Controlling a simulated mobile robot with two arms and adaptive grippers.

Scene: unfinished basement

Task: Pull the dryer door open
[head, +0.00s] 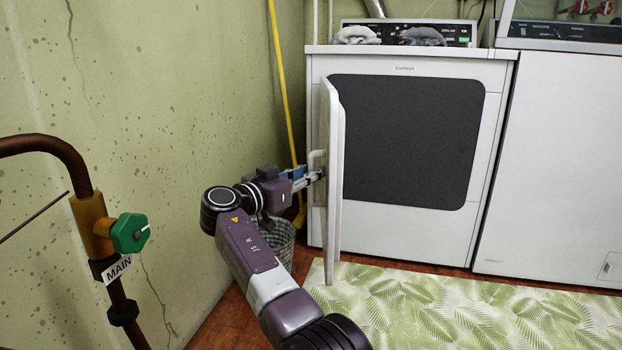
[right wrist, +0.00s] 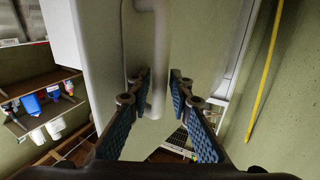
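The white dryer (head: 410,68) stands against the back wall. Its door (head: 334,180) is swung out from the left side and shows nearly edge-on in the head view. A dark rounded area (head: 405,140) shows on the dryer's front to the right of the door. The door handle (head: 317,160) is on the door's left-facing side. My right gripper (head: 318,176) is at this handle. In the right wrist view, its fingers (right wrist: 160,78) are apart, on either side of the handle bar (right wrist: 158,55), with visible gaps. My left gripper is out of view.
A second white appliance (head: 555,150) stands right of the dryer. A wire basket (head: 280,240) and yellow pole (head: 280,80) are by the left wall. A pipe with a green valve knob (head: 129,233) is at the near left. A leaf-patterned mat (head: 450,310) covers the floor.

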